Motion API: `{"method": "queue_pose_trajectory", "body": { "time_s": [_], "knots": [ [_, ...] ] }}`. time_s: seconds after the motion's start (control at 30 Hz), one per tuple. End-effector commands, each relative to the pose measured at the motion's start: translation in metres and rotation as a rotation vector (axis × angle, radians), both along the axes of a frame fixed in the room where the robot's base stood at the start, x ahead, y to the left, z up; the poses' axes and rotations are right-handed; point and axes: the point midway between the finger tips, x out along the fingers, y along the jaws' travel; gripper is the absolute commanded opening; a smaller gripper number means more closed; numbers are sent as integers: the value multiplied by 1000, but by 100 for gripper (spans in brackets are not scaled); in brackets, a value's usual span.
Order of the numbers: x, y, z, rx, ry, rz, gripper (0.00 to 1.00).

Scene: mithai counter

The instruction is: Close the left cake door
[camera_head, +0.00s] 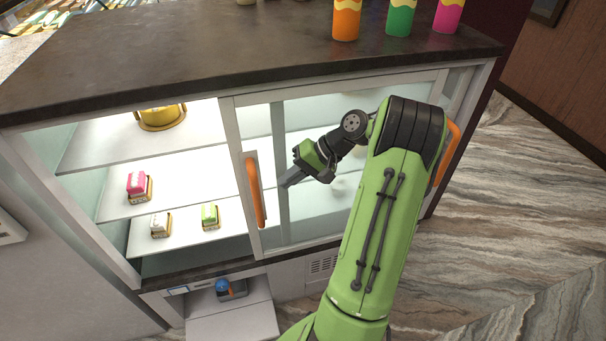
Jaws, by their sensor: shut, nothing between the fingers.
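The cake cabinet (64,130) has a dark top and sliding glass doors. Its left half is uncovered, with the shelves in plain view. A door frame with an orange handle (255,190) stands near the middle, and its glass overlaps the right half. A second orange handle (446,152) is at the right end, partly behind my arm. My gripper (285,185) is shut and empty, in front of the glass just right of the middle handle. I cannot tell whether it touches the glass or handle.
Small cakes (139,186) and a yellow round item (162,116) sit on the open left shelves. Orange, green and pink cups (400,17) stand on the dark counter top (230,50). A white drawer-like ledge (232,318) juts out below. Marble floor lies clear at right.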

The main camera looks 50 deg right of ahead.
Motion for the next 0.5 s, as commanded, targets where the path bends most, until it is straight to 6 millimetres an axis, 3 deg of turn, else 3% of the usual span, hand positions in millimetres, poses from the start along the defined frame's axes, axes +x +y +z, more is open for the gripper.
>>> {"method": "queue_pose_trajectory", "body": {
  "time_s": [0.03, 0.2, 0.5],
  "knots": [
    [5, 7, -11, -1, 0, 4, 0],
    [24, 27, -6, -3, -2, 2, 0],
    [30, 33, -4, -2, -1, -1, 0]
  ]
}}
